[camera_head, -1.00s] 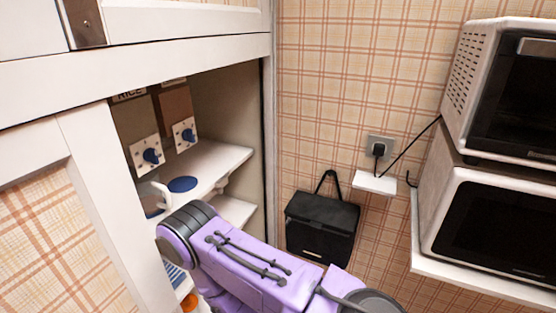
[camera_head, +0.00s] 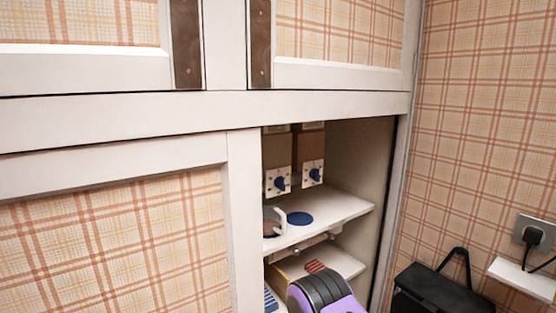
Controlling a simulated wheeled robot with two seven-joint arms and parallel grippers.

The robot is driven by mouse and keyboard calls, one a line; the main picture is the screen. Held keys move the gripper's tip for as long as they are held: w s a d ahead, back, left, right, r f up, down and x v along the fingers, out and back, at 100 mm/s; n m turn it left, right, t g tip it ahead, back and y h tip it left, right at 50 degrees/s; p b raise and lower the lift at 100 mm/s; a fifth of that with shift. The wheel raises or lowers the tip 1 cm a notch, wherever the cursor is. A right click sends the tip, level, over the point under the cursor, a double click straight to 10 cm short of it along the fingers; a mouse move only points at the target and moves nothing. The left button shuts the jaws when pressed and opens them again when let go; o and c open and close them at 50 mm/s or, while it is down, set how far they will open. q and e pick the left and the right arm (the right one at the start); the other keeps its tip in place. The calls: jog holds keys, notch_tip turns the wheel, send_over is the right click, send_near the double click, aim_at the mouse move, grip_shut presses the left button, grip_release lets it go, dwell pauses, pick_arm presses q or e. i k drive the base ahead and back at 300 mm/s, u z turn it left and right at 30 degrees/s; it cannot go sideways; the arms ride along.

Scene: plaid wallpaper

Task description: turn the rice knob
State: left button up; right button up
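The left blue knob (camera_head: 280,183) sits below a label that is cut off now; an earlier frame reads "RICE" above the left dispenser. The right blue knob (camera_head: 315,174) is beside it. A white cup (camera_head: 276,221) stands on the shelf below the left knob, next to a blue round disc (camera_head: 299,218). A purple and black part of my arm shows at the bottom, below the shelf and apart from the knobs. Neither gripper is in view.
The white shelf (camera_head: 345,207) has free room at its right. A white door panel (camera_head: 242,220) bounds the opening on the left. A lower shelf (camera_head: 340,262) holds a red striped item (camera_head: 315,266).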

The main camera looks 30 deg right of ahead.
aim_at(280, 182)
jog(key=z, duration=1)
jog(key=i, duration=0.15)
jog(key=u, duration=0.1)
